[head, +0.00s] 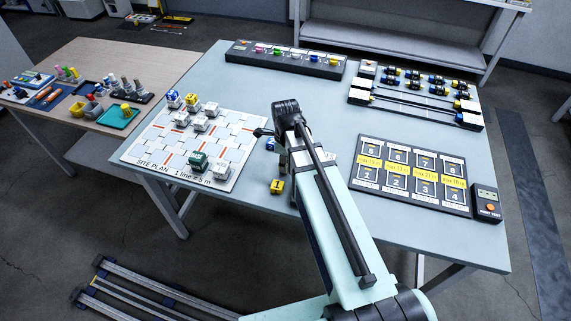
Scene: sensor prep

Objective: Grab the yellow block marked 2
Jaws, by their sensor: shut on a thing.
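My gripper (283,158) points down over the middle of the table, mostly hidden behind my own arm. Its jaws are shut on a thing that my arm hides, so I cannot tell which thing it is. A yellow block (277,187) stands on the table just in front of the gripper. It has a dark mark that looks like a 1, too small to be sure. A blue block (270,144) stands close to the gripper on its left. No yellow block clearly marked 2 shows.
A site plan board (150,142) with several small blocks lies at left. A numbered panel (411,204) and a tester box (487,203) lie at right. A dark rack (240,56) and a rod tray (420,112) stand at the back. A side table (130,55) stands at far left.

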